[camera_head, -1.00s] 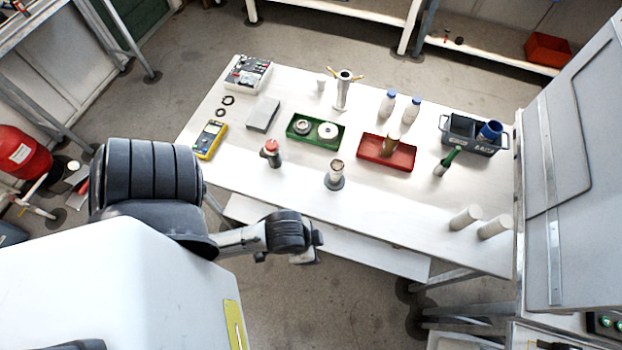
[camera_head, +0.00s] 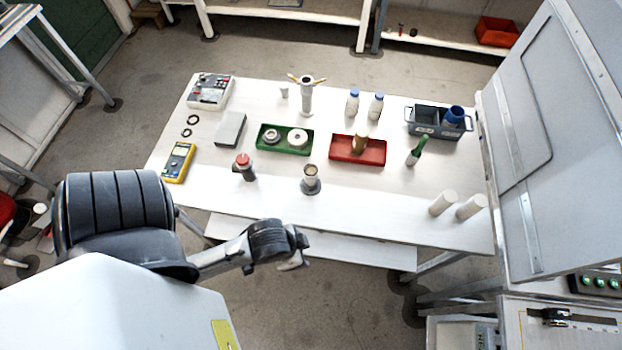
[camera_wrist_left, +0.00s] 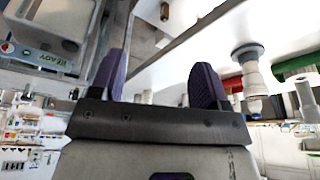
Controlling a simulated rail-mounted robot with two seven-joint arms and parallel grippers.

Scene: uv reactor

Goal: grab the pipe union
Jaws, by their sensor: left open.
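A short pale fitting with a brownish top and a dark grey flanged foot (camera_head: 311,180) stands upright near the table's front edge; it looks like the pipe union, but I cannot be sure. A similar pale fitting with a grey flange shows inverted at right in the left wrist view (camera_wrist_left: 254,80). My left gripper (camera_head: 294,258) is in front of the table's front edge, apart from the fitting. In the wrist view its two dark fingers (camera_wrist_left: 157,80) are spread with nothing between them. My right gripper is not in view.
The white table (camera_head: 250,200) holds a red-topped part (camera_head: 244,167), a green tray (camera_head: 262,148), a red tray (camera_head: 345,158), a grey crate (camera_head: 424,130) and two white cylinders (camera_head: 443,203) at front right. A grey cabinet door (camera_head: 545,130) stands on the right. The front strip is mostly clear.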

